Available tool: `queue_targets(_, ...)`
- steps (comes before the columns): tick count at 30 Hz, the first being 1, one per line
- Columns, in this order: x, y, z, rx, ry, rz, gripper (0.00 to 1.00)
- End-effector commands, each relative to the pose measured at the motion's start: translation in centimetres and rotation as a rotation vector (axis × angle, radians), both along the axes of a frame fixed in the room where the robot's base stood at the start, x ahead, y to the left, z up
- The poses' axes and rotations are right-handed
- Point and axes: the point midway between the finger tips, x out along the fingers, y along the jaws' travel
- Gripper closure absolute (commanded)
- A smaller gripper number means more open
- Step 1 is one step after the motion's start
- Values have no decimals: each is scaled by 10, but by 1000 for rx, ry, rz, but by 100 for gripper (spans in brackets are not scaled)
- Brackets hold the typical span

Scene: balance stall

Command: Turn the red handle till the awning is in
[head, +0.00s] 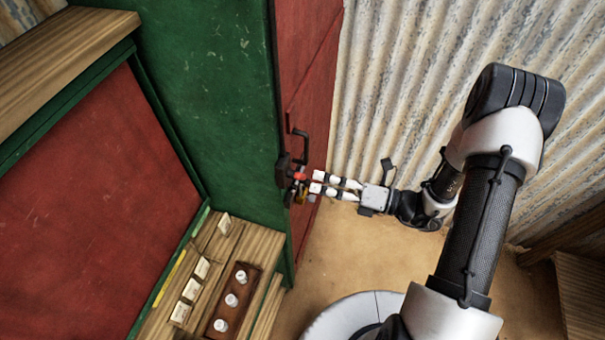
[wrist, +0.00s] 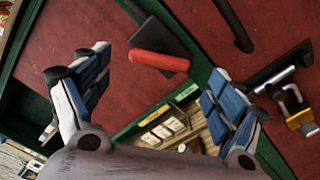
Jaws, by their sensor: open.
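The red handle (wrist: 158,62) sits on a dark crank arm on the red panel in the wrist view. It lies beyond and between the spread fingers of my gripper (wrist: 155,85), and I see no contact. In the head view the red handle (head: 299,176) is a small red spot at the dark mount, just beyond the tips of my gripper (head: 322,183). My gripper is open and empty. The awning cannot be made out in either view.
A black pull handle (head: 301,145) and a brass padlock (wrist: 292,100) are close to the crank. Below is a wooden shelf with cards and a dark weight block (head: 236,300). A corrugated wall (head: 430,75) stands behind my arm.

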Motion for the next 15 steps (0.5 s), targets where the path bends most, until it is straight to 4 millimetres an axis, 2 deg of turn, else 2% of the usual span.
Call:
queue_targets(1, 3, 11, 1, 0, 0, 5, 13)
queue_targets(6, 12, 34, 1, 0, -1, 3, 13)
queue_targets(15, 17, 46, 0, 0, -1, -1, 13)
